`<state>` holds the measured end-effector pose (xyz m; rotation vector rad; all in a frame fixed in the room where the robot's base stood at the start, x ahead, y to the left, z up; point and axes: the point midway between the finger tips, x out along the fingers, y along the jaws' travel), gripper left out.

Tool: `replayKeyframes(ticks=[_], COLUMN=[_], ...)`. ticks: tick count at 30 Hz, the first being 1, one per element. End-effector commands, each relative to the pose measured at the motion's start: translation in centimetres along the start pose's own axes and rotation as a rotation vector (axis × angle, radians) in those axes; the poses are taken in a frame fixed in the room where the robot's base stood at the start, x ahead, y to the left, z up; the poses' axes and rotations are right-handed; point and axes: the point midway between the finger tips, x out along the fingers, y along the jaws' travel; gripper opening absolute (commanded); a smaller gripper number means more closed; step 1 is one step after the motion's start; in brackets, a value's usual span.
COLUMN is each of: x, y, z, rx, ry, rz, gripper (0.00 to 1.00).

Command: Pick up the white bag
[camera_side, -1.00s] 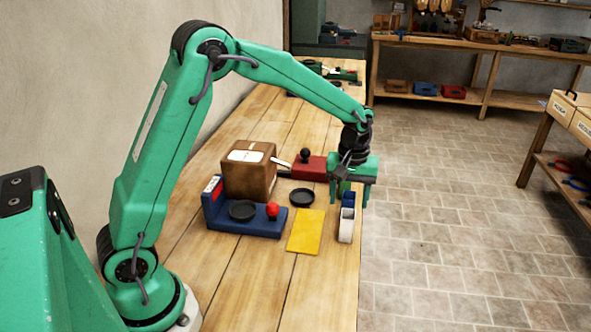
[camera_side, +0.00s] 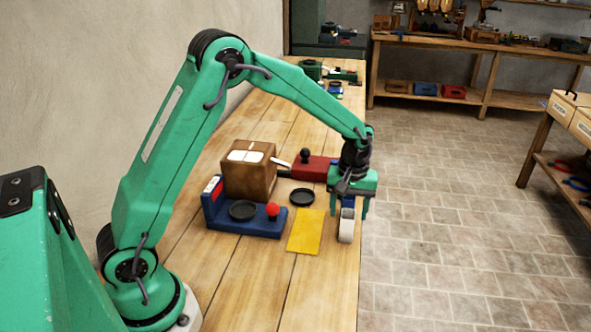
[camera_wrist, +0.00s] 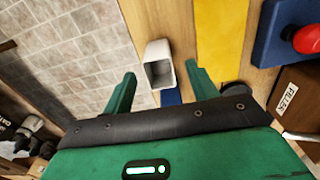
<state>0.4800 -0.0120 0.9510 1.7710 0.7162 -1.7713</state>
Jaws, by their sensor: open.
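The white bag (camera_side: 345,228) stands near the right edge of the wooden table, looking like a small white open-topped pouch. In the wrist view it (camera_wrist: 158,62) shows its dark open mouth and lies between and slightly beyond the fingertips. My gripper (camera_side: 349,212) is open above and around the back of the bag, with its fingers pointing down. In the wrist view, my gripper (camera_wrist: 160,70) has one finger on each side of the bag, with gaps visible on both sides. Nothing is held. Whether the fingers reach down to the bag's height is unclear.
A blue piece (camera_wrist: 171,97) sits right behind the bag. A yellow sheet (camera_side: 305,232) lies to the left. A blue base (camera_side: 235,223) with a red knob (camera_side: 273,210), a brown box (camera_side: 250,176) and a red block (camera_side: 312,169) are farther left and back. The table edge is close.

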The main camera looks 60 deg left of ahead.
Motion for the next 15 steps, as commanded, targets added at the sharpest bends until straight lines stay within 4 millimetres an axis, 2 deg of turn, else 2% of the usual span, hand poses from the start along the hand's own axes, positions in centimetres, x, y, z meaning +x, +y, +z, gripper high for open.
replayKeyframes(ticks=[9, 15], x=[3.6, 4.4], y=[0.0, 0.0], z=[-0.2, -0.2], rx=[0.000, 0.000], ry=[-0.001, 0.000], rz=[-0.001, 0.000], gripper=[0.58, 0.58])
